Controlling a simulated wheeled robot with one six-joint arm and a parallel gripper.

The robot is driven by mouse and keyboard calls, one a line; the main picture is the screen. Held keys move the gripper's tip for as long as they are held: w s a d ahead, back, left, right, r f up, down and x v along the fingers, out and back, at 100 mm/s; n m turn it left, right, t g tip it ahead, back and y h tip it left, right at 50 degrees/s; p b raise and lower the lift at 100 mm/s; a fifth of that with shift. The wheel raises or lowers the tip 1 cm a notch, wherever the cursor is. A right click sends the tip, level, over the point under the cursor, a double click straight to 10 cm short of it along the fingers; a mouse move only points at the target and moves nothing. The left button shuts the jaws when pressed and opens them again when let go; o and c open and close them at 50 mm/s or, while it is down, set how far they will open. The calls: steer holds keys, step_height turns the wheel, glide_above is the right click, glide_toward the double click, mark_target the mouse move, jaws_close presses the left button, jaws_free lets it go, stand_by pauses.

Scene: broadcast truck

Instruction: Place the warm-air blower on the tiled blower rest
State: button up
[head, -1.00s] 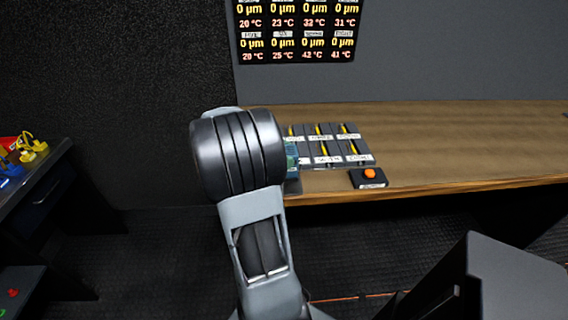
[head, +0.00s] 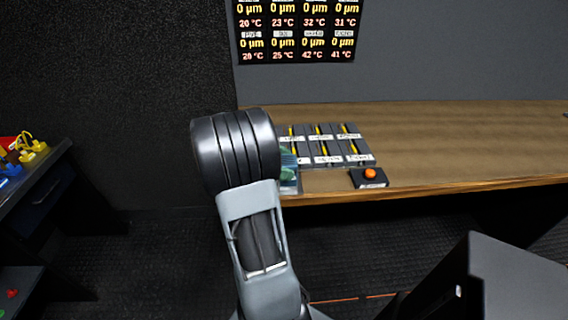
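I cannot make out the warm-air blower or the tiled blower rest in the head view. My gripper is not in view; the thick dark joint and grey links of my arm fill the middle of the picture and hide part of the wooden desk's left end. A small teal-green item (head: 288,168) shows just right of the arm joint, partly hidden; I cannot tell what it is.
A wooden desk (head: 460,140) runs to the right, mostly bare. A readout screen (head: 297,30) hangs above. A dark bench (head: 45,178) at left holds yellow items (head: 25,148).

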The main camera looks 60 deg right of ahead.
steer(key=shift+r, duration=0.1)
steer(key=shift+w+r, duration=0.15)
steer(key=shift+r, duration=0.05)
steer(key=v, duration=1.2)
steer(key=s+a+f+m+t+y, duration=0.1)
steer(key=a+t, duration=0.3)
steer(key=a, duration=0.5)
steer(key=s+a+f+m+t+y, duration=0.1)
steer(key=a+f+m+t+y, duration=0.1)
steer(key=a, duration=0.7)
steer(key=a+f+m+t+y, duration=0.2)
steer(key=a+m+t+y, duration=0.2)
steer(key=a+t, duration=0.3)
steer(key=shift+s+a+f+t+y+p, duration=0.4)
steer(key=shift+a+y, duration=0.1)
steer(key=shift+a, duration=0.7)
step_height(320, 180, up, 7)
steer(key=p, duration=0.6)
steer(key=shift+t, duration=0.3)
steer(key=shift+r, duration=0.1)
